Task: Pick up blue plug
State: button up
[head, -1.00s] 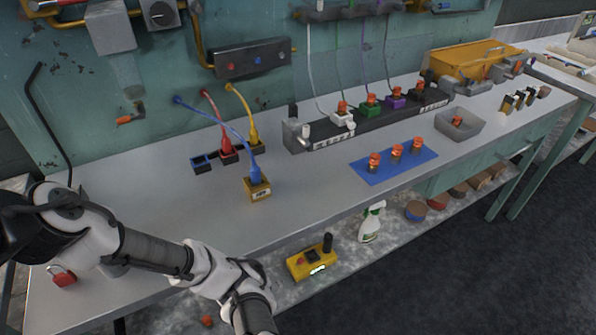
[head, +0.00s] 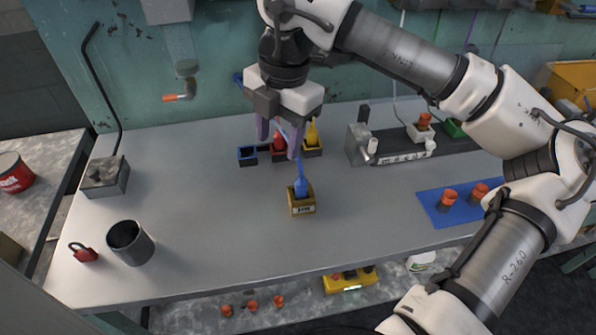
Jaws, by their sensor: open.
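The blue plug (head: 301,187) stands upright in a small tan box with a label (head: 302,206) on the grey bench. Its blue cable rises up behind my gripper. My gripper (head: 279,146) hangs above and slightly left of the plug, its two purple-grey fingers pointing down and apart, with nothing held between them. The fingers partly cover the cable and the red plug (head: 279,141) behind. How far the fingertips are from the blue plug in depth is hard to tell.
An empty blue socket (head: 247,156) and a yellow plug (head: 312,134) sit behind. A grey metal cup (head: 130,243) and red padlock (head: 83,252) stand at left. A blue mat (head: 440,207) with orange-capped pieces lies right. The bench's left middle is clear.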

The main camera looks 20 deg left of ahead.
aim_at(301, 177)
jog(key=shift+m+t+h, duration=0.4)
jog(key=shift+m+h, duration=0.2)
jog(key=shift+m, duration=0.2)
jog(key=w+d+f, duration=0.1)
jog(key=f, duration=0.1)
jog(key=d+f+p, duration=0.1)
jog(key=f, duration=0.1)
jog(key=w+d+f, duration=0.1)
jog(key=f, duration=0.2)
jog(key=shift+w, duration=0.3)
jog(key=shift+w+f+p, duration=0.1)
jog(key=shift+f+p, duration=1.35)
jog(key=shift+f, duration=1.8)
grip_shut()
